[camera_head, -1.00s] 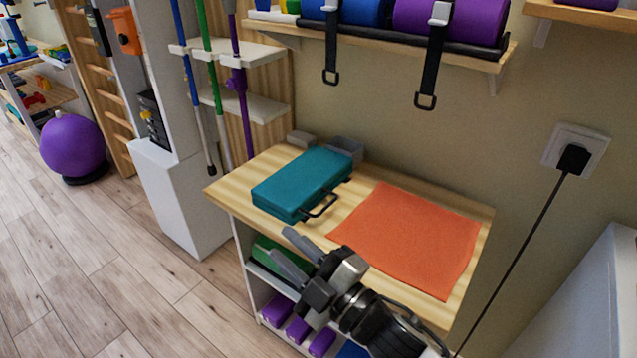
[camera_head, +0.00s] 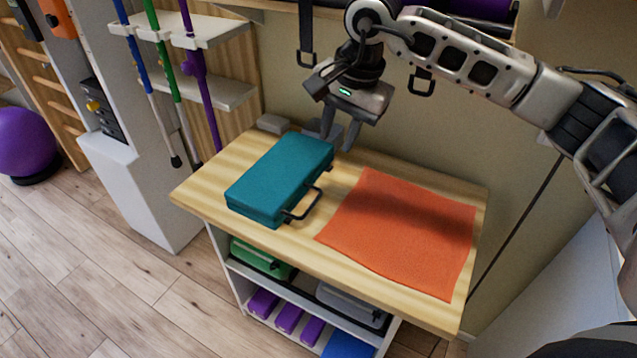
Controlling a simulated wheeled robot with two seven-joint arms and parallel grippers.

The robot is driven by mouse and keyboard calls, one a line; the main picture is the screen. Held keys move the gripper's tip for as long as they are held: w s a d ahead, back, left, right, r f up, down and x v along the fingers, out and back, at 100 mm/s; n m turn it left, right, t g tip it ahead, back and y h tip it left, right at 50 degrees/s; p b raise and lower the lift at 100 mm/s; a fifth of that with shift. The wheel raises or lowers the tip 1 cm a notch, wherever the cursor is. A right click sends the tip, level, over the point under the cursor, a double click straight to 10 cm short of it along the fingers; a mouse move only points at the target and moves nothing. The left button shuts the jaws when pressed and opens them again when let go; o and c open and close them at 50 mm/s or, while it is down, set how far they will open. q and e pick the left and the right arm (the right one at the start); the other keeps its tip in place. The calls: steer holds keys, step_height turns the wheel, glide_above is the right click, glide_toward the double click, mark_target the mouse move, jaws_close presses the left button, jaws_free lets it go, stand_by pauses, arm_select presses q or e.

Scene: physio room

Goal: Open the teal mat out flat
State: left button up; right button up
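The teal mat (camera_head: 280,175) lies folded into a thick block on the left part of the wooden tabletop, with a black handle on its right-hand side. My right arm comes in from the right, and my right gripper (camera_head: 339,136) points down near the far right end of the mat. Its two fingers are apart with nothing seen between them. It appears to be above the tabletop and clear of the mat. My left gripper is not in view.
An orange cloth (camera_head: 402,228) lies flat on the right of the tabletop (camera_head: 213,193). Small grey items (camera_head: 273,123) stand at the back by the wall. Coloured poles (camera_head: 200,80) stand to the left. Straps hang from the wall shelf above.

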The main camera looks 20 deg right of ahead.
mark_target(318, 196)
steer(key=p+x, duration=0.1)
steer(key=x, duration=1.4)
steer(key=shift+s+a, duration=0.1)
steer(key=shift+a, duration=0.05)
jaws_close()
